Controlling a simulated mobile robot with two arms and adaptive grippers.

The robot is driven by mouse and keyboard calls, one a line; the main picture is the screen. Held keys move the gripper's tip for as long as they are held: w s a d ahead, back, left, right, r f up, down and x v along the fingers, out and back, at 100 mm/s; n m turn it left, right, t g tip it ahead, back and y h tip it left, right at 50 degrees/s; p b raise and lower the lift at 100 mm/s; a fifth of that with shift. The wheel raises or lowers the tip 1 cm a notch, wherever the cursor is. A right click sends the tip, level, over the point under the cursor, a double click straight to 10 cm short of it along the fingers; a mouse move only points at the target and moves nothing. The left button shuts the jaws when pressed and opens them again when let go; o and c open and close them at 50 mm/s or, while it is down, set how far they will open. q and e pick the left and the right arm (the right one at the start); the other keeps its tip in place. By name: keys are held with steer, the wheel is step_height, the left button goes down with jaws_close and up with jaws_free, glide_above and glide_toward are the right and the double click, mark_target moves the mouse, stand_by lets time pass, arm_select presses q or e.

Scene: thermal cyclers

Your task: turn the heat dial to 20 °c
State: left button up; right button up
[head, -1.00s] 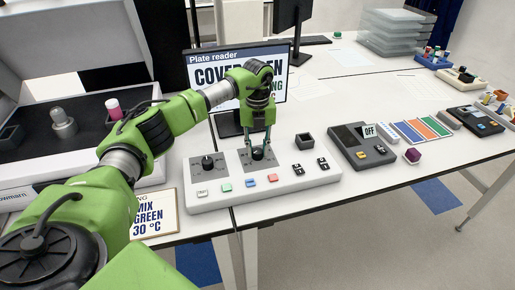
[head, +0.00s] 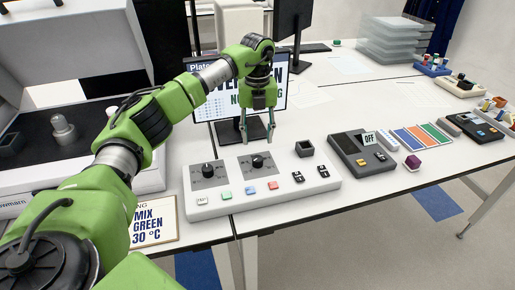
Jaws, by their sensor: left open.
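The white control panel (head: 240,203) lies on the table with two black dials on grey plates. The left dial (head: 208,170) and the right dial (head: 257,161) are both uncovered. I cannot read which is the heat dial or its scale marks. My left gripper (head: 257,138) is open and empty, pointing down behind and above the right dial, apart from it. A sign (head: 151,222) reading "MIX GREEN 30 °C" lies left of the panel, partly behind my left arm. My right gripper is not in view.
A plate reader screen (head: 215,103) stands behind the panel, partly covered by my arm. Coloured buttons (head: 249,190) and switches line the panel's front. A dark grey device (head: 362,155) with an OFF label stands to the right. The white tabletop behind it is mostly clear.

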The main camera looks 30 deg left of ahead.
arm_select(q)
step_height(320, 180, up, 4)
steer(key=shift+f, duration=0.25)
stand_by(0.5)
